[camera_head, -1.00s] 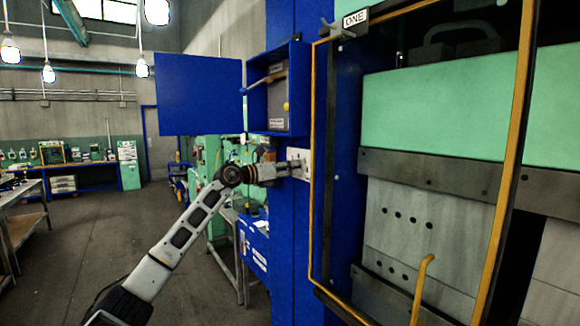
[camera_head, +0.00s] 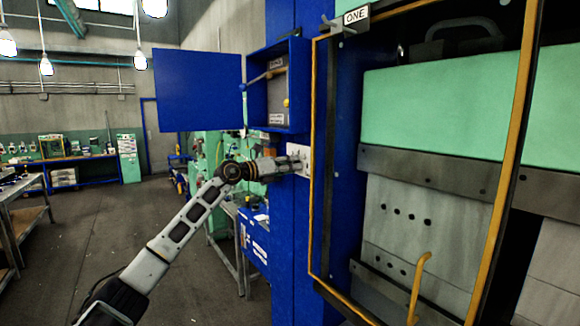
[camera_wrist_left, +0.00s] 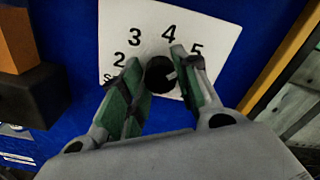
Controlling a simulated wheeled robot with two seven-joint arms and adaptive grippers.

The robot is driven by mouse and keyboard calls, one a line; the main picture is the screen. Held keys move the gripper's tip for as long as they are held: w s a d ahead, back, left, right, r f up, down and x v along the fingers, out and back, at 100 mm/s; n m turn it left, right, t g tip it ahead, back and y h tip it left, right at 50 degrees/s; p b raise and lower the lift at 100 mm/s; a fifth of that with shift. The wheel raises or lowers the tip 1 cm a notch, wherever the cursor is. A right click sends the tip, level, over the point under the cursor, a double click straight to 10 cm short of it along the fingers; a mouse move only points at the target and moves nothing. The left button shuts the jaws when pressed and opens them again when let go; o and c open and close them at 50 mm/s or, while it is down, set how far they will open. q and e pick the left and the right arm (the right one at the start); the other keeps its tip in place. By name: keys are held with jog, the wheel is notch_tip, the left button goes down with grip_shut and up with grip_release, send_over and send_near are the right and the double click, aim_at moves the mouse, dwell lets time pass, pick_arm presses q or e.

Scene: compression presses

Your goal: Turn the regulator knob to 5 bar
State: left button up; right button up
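The regulator knob (camera_wrist_left: 158,75) is small and black, on a white dial plate (camera_wrist_left: 210,27) marked 2, 3, 4 and 5. A pale mark shows on the knob's right side, but I cannot read its exact setting. In the left wrist view my left gripper (camera_wrist_left: 156,58) has one green-padded finger on each side of the knob. I cannot tell whether both fingers press on it. In the head view my left gripper (camera_head: 295,163) is at the plate (camera_head: 302,151) on the blue column, hiding the knob. My right gripper is not in view.
An open blue box (camera_head: 297,90) with its door (camera_head: 197,90) swung left hangs just above my left gripper. The yellow-edged press frame (camera_head: 312,200) stands close to its right. A metal table (camera_head: 30,217) stands far left, with open floor in front.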

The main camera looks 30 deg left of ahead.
pick_arm(q)
jog(key=o, duration=0.3)
jog(key=shift+v, duration=5.95)
jog(key=shift+a, duration=0.1)
